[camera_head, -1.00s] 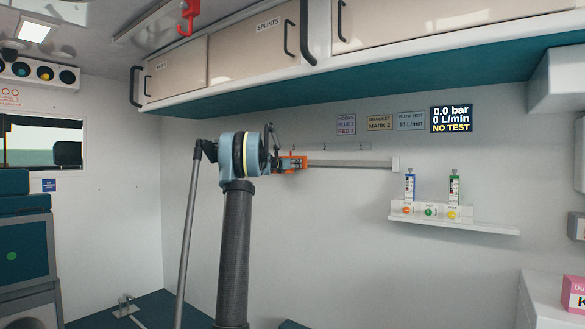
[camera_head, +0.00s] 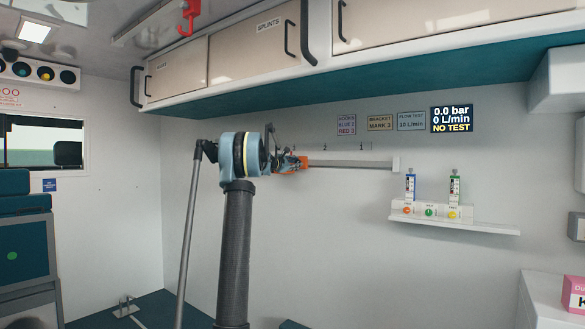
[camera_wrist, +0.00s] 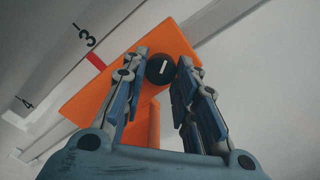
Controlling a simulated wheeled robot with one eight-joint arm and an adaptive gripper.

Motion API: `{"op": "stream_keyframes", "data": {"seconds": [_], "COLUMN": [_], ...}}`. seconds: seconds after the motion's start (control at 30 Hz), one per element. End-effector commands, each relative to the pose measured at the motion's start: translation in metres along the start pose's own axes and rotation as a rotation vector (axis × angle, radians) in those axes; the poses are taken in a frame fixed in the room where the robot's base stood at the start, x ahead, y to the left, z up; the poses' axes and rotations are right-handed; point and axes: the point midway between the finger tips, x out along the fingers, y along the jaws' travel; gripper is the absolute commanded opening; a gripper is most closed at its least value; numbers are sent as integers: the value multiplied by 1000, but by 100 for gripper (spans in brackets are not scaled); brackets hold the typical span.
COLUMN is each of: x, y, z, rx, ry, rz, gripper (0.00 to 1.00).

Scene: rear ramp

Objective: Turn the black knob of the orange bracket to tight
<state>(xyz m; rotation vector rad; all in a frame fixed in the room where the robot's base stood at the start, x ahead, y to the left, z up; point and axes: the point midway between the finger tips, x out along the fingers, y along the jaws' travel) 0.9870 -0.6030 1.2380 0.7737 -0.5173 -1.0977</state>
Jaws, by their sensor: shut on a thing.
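The orange bracket (camera_wrist: 118,85) sits on the wall rail, beside the "3" and a red mark in the wrist view. It also shows, small, in the head view (camera_head: 303,164). Its round black knob (camera_wrist: 159,70) carries a white line that stands nearly upright, slightly tilted, in the wrist view. My gripper (camera_wrist: 164,58) has one finger on each side of the knob and is shut on it. In the head view my gripper (camera_head: 287,161) partly covers the bracket, and the knob cannot be made out.
The rail (camera_head: 355,164) runs right from the bracket along the wall. A shelf (camera_head: 480,228) with two small flow meters (camera_head: 410,187) (camera_head: 454,188) stands lower right. Wall cards and a screen (camera_head: 452,120) reading "NO TEST" hang above. Overhead cabinets (camera_head: 250,53) jut out at the top.

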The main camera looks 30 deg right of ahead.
Motion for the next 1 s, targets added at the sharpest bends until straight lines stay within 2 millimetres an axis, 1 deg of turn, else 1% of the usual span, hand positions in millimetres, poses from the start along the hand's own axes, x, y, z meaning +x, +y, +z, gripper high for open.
{"op": "stream_keyframes", "data": {"seconds": [0.3, 0.5, 0.7, 1.0], "x": [2, 1, 1, 1], "y": [-1, 0, 0, 0], "z": [2, 2, 1, 1], "rx": [292, 448, 561, 641], "ry": [-3, -3, -3, -2], "rz": [-1, -1, -1, -1], "gripper": [3, 3, 3, 3]}}
